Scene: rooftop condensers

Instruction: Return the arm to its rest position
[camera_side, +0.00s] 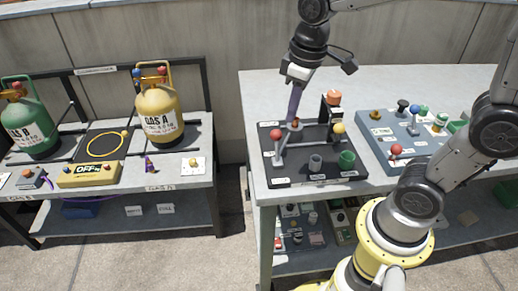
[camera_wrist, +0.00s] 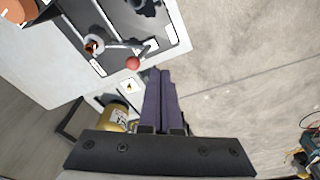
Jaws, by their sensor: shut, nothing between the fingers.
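My gripper (camera_side: 294,120) points down over the dark tray (camera_side: 318,178) on the right-hand bench in the side view. Its purple fingers are together and hold nothing. In the wrist view the shut fingers (camera_wrist: 158,75) reach up the middle of the picture, near a red ball (camera_wrist: 133,63) on a lever. In the side view the fingertips are close to a copper fitting (camera_side: 295,124) on the tray; I cannot tell whether they touch it. My arm is bent above the bench.
Green (camera_side: 30,126) and yellow (camera_side: 159,115) gas cylinders stand on the left bench.

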